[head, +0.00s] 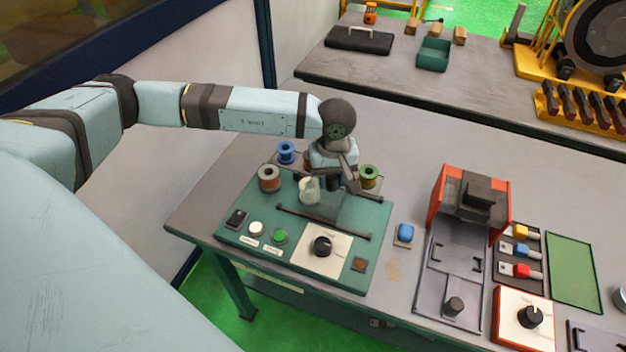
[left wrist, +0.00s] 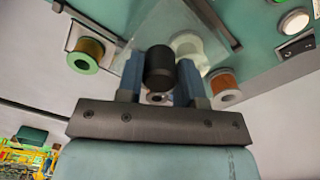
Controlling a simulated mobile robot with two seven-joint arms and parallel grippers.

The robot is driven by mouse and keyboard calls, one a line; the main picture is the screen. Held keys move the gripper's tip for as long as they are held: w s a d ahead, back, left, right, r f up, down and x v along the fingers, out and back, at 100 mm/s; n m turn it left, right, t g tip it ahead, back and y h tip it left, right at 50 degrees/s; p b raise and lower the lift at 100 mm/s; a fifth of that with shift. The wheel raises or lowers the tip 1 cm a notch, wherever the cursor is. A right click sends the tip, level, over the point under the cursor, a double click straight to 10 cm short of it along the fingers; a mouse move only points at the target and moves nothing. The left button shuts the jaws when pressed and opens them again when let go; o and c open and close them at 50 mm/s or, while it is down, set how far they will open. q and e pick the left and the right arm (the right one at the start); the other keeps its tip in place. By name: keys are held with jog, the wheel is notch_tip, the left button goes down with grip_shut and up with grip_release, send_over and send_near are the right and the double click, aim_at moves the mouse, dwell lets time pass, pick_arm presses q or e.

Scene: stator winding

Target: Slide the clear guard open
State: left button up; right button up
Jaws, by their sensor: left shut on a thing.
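The clear guard (head: 325,208) is a see-through pane on the green winding station (head: 262,207), by a dark front rail (head: 325,222). In the left wrist view the guard (left wrist: 150,35) shows as a pale pane with a dark knob (left wrist: 160,68) at its edge. My left gripper (head: 338,184) is over the back part of the station. In the left wrist view its blue fingers (left wrist: 160,85) stand on both sides of the knob and are shut on it. A whitish part (head: 309,190) sits beside the gripper, partly seen through the guard. My right gripper is not in view.
Spools in blue (head: 286,152), copper (head: 269,178) and olive (head: 368,176) stand along the station's back. A black dial (head: 322,246) and a green button (head: 280,236) are at its front. A red-and-grey fixture (head: 470,200) stands to the right.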

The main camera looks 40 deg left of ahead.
pick_arm(q)
jog(key=w+d+b, duration=0.1)
jog(key=d+b, duration=0.1)
jog(key=d, duration=0.4)
jog(key=shift+w, duration=0.25)
jog(key=o, duration=0.7)
jog(key=shift+d, duration=0.1)
notch_tip(320, 180, up, 6)
jog(key=shift+r+p, duration=0.1)
jog(key=shift+p, duration=0.65)
dwell(0.4)
